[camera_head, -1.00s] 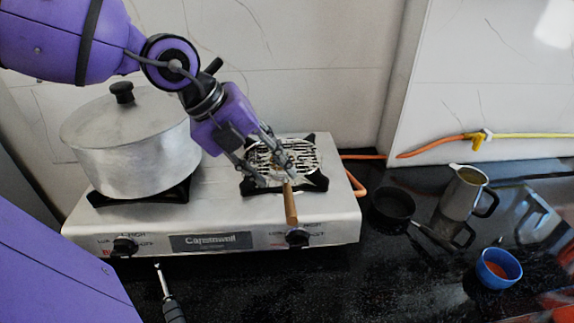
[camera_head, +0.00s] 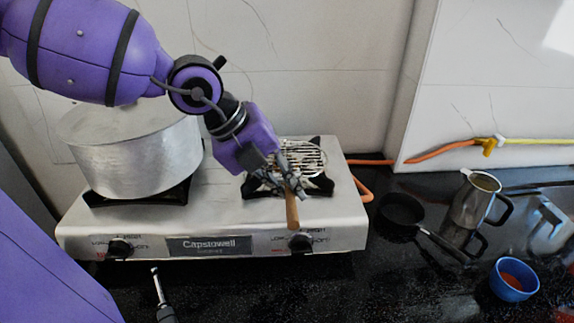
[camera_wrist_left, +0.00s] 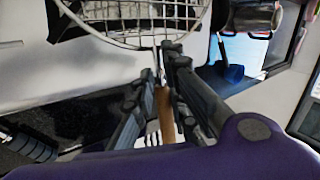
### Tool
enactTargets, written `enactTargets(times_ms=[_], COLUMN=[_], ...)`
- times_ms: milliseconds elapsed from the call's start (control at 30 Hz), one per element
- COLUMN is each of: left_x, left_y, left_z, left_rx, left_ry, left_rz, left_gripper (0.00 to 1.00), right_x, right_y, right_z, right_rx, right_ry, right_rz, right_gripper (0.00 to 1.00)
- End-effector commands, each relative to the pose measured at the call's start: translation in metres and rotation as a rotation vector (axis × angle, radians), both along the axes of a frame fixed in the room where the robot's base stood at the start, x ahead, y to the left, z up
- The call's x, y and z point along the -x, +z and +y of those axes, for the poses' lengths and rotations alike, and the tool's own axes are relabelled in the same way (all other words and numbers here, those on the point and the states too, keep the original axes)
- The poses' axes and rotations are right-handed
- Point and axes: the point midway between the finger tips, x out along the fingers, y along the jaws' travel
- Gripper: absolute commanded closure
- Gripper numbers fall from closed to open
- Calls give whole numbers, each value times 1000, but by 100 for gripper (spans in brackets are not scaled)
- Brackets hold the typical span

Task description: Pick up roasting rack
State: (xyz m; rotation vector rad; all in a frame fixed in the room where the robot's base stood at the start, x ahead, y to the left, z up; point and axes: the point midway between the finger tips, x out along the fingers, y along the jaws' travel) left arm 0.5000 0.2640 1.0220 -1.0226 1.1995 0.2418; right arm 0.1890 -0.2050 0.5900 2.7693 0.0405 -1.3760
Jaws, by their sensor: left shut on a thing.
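The roasting rack is a round wire grid (camera_head: 303,155) with a wooden handle (camera_head: 291,212). It is at the right burner of the stove, and its handle points toward the stove's front edge. My left gripper (camera_head: 288,182) is shut on the rack near where the handle meets the wire. In the left wrist view the grid (camera_wrist_left: 140,14) shows at the top, and the handle (camera_wrist_left: 166,118) runs between the two fingers. The fingers hide part of the handle. I cannot tell whether the grid is clear of the burner. My right gripper is not in view.
To the right stand a small black pan (camera_head: 402,212), a metal jug (camera_head: 470,205) and a blue bowl (camera_head: 513,281). An orange hose (camera_head: 440,152) runs along the wall.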

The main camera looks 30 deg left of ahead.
Motion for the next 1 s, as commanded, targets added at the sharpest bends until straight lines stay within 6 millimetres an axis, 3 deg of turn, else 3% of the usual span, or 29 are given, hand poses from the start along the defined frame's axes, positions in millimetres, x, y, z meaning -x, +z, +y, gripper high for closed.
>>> enactTargets(times_ms=[333, 800, 1000], left_x=[-1, -1, -2], left_y=[7, 90, 90], left_z=[0, 0, 1], left_rx=[0, -1, -6], left_ry=[-1, 0, 2], left_rz=[-4, -6, -5], left_gripper=[100, 100, 100], right_x=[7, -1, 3], right_y=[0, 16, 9], right_z=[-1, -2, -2], right_rx=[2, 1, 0], right_ry=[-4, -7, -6], right_rz=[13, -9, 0], right_gripper=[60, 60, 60])
